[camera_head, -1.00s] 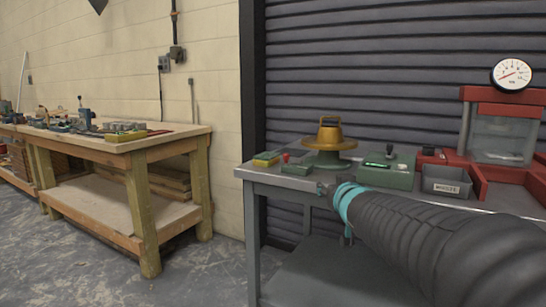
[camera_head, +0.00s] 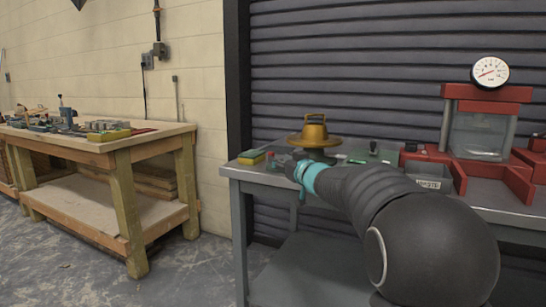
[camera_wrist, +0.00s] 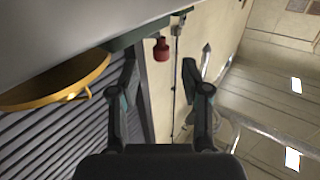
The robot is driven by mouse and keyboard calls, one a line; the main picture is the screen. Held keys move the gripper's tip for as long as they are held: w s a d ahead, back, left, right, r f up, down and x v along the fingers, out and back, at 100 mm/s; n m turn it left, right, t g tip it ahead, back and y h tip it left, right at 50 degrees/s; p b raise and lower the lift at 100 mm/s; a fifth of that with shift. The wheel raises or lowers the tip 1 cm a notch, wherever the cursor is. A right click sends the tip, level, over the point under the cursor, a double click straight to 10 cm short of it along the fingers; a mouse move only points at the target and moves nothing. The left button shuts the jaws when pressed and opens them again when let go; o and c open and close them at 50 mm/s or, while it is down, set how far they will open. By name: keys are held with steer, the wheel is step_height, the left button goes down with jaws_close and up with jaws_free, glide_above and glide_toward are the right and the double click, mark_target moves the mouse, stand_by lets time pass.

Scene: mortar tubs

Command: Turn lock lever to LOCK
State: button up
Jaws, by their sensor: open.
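A small red knob (camera_wrist: 161,48) stands on a small dark green box (camera_wrist: 138,35) on the grey bench; this looks like the lock lever, though no LOCK marking is readable. The wrist view is tilted, so the knob hangs downward there. My gripper (camera_wrist: 159,72) is open, with one finger on each side of the picture and the knob showing in the gap, a little beyond the fingertips. I see no contact. In the head view my gripper (camera_head: 296,170) is beside the box at the bench's front left, largely hiding it.
A yellow domed piece (camera_head: 314,132) stands close behind my gripper; its rim also fills the left of the wrist view (camera_wrist: 62,88). A yellow-green block (camera_head: 251,157) lies at the bench's left corner. A red press with a gauge (camera_head: 490,72) stands right. A grey shutter (camera_head: 360,60) is behind.

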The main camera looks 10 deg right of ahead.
steer(key=shift+x, duration=2.8)
jaws_close()
